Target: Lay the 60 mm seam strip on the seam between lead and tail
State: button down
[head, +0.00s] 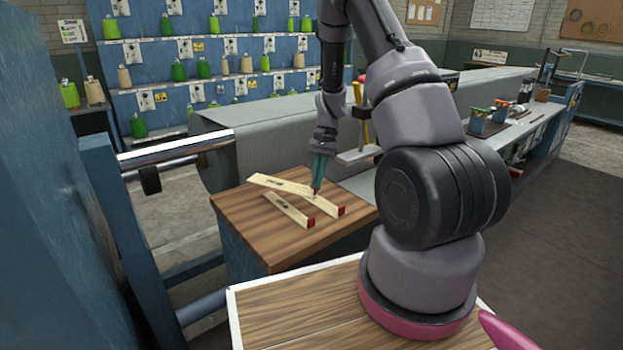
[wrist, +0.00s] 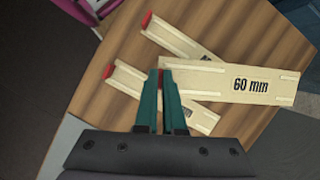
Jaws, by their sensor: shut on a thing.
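The 60 mm strip (wrist: 217,84) is a pale wooden strip with "60 mm" printed on it. It also shows in the head view (head: 270,183), where it lies across or just above two other strips on a wooden top. I cannot tell whether it touches them. My gripper (wrist: 161,75) has its green fingers closed on the strip's red end, with the rest of the strip sticking out to the right. In the head view my gripper (head: 317,186) is over the wooden top. I cannot make out the seam, lead or tail in either view.
Two more red-ended strips, one in front (head: 288,210) and one behind (head: 328,206), lie on the wooden top (head: 238,207). A long grey surface (head: 255,128) runs behind it. A blue post with a metal bar (head: 175,153) stands at left. A tool bench (head: 515,130) is at right.

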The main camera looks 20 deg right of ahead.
jog(key=m, duration=0.1)
jog(key=d+m+t, duration=0.1)
jog(key=m, duration=0.3)
jog(key=shift+w+d+f+t+y, duration=0.1)
jog(key=shift+d+t+y, duration=0.15)
jog(key=shift+t+y, duration=0.15)
jog(key=s+d+r+m+t+h, duration=0.1)
jog(key=d+m+t, duration=0.4)
jog(key=d+m, duration=0.8)
jog(key=m+h, duration=0.1)
jog(key=m, duration=0.4)
jog(key=shift+s+t+h, duration=0.2)
jog(key=shift+t+h, duration=0.1)
jog(key=shift+h, duration=0.1)
